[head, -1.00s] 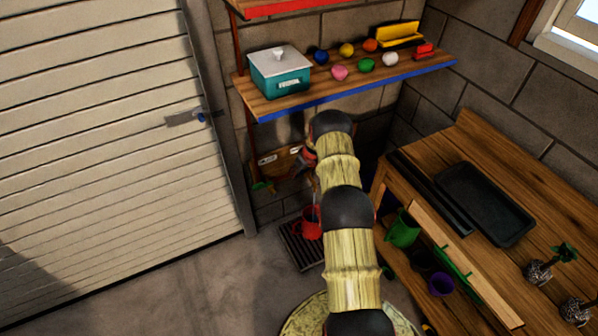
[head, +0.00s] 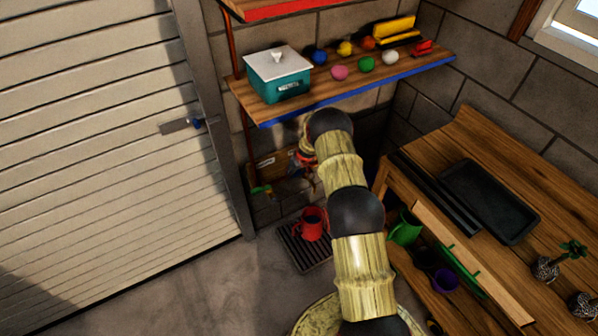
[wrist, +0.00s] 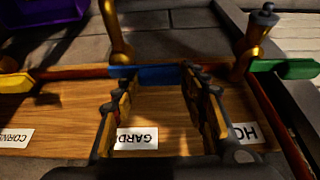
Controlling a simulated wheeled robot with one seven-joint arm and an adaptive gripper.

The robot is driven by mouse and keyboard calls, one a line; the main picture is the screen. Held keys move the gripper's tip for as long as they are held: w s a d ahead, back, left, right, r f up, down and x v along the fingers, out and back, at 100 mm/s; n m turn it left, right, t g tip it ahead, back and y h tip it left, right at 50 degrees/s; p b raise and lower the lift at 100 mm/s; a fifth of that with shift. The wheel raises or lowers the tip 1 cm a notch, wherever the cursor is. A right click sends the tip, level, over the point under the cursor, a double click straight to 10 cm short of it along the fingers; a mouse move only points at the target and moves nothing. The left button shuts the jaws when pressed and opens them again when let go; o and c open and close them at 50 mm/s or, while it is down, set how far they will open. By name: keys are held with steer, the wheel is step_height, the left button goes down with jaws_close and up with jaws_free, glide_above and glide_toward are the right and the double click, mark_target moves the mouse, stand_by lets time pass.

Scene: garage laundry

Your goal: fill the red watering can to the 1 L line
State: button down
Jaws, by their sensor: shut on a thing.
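The red watering can (head: 311,224) stands upright on a dark slatted grate (head: 300,250) on the floor, below the wall taps. Its water level and 1 L line cannot be made out. In the wrist view a blue tap handle (wrist: 160,76) lies crosswise at the fingertips, in front of a wooden board (wrist: 60,107). Labels on the board read "GARD…" (wrist: 137,138) and "HO…" (wrist: 244,132), both partly hidden. My gripper (wrist: 162,78) is shut on the blue handle. In the head view my arm hides most of the taps.
A green handle (wrist: 285,68) is at the right, with brass pipework (wrist: 252,58) beside it. A shelf with a blue front edge (head: 355,92) overhangs the taps. A wooden bench (head: 480,160) stands right, with a green can (head: 404,228) below. Floor left of the grate is clear.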

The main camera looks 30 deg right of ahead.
steer(key=c, duration=1)
jaws_free()
steer(key=v, duration=1.2)
